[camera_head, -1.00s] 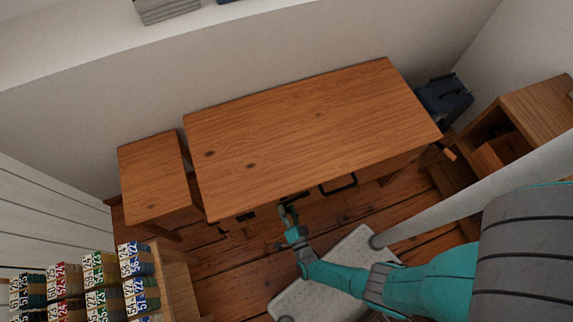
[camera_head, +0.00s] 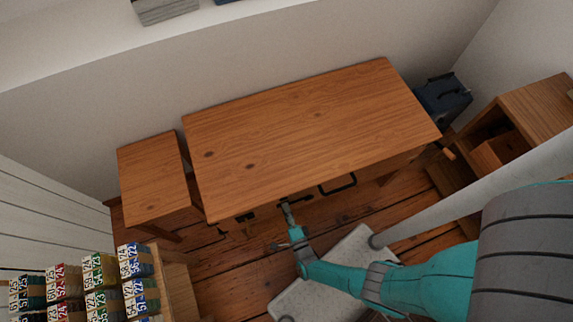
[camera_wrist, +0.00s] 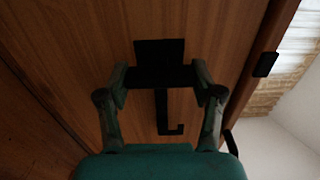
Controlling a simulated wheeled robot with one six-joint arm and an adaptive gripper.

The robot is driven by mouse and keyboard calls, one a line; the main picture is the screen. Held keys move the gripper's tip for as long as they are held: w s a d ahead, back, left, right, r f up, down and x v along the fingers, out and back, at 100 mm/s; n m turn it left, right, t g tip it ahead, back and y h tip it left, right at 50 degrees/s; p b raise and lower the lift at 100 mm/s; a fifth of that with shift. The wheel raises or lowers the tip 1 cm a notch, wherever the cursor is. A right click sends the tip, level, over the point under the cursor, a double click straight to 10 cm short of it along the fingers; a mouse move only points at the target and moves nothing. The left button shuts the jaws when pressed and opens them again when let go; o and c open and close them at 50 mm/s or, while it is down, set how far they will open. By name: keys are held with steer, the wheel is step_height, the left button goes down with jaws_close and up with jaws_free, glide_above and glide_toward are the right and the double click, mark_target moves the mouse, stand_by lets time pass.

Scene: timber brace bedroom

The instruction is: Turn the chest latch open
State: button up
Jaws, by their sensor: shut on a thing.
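The chest (camera_head: 310,130) is a large wooden box-like piece with a flat brown top. Its front face (camera_wrist: 75,50) shows close up in the wrist view. The black latch (camera_wrist: 158,50) has a plate on that face, a crossbar below it, and a hooked strip hanging down. My gripper (camera_wrist: 160,76) has one finger at each end of the crossbar and is shut on the latch. In the head view my gripper (camera_head: 287,212) is at the chest's front edge, and the latch there is too small and dark to make out well.
A black handle (camera_head: 338,184) juts from the chest front, right of my gripper. A small wooden table (camera_head: 153,175) stands left. A shelf unit (camera_head: 535,115) and a dark blue case (camera_head: 443,98) stand right. Stacked numbered items (camera_head: 100,280) fill the lower left.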

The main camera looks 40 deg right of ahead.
stand_by(0.4)
steer(key=o, duration=1.7)
steer(key=v, duration=0.7)
steer(key=shift+s, duration=0.15)
